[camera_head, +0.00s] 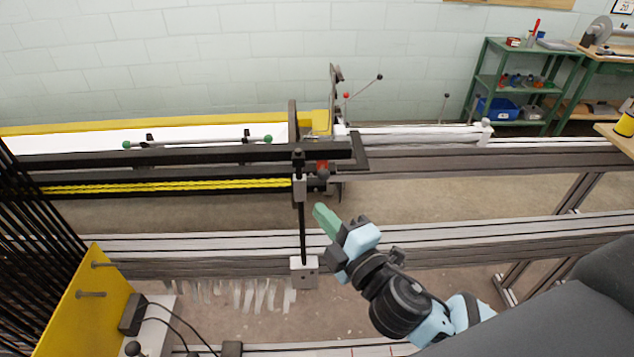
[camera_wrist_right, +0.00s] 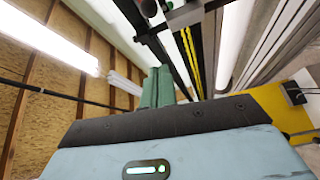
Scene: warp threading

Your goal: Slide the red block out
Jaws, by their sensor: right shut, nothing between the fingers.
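The small red block (camera_head: 322,168) sits at the right end of the black rail, just right of an upright black rod with a grey clamp. My right gripper (camera_head: 322,219) has green fingers and is below the red block in the head view, apart from it. The fingers are shut with nothing between them. In the right wrist view the green fingers (camera_wrist_right: 157,88) point up towards the dark rail. I cannot make out the red block there. My left gripper is in neither view.
The black rail (camera_head: 200,157) with yellow strands (camera_head: 180,186) runs left from the block. The vertical rod (camera_head: 303,225) stands close left of my right gripper. Grey beams (camera_head: 480,232) cross below. A yellow plate (camera_head: 85,300) is at lower left. Green shelves (camera_head: 500,85) stand far back.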

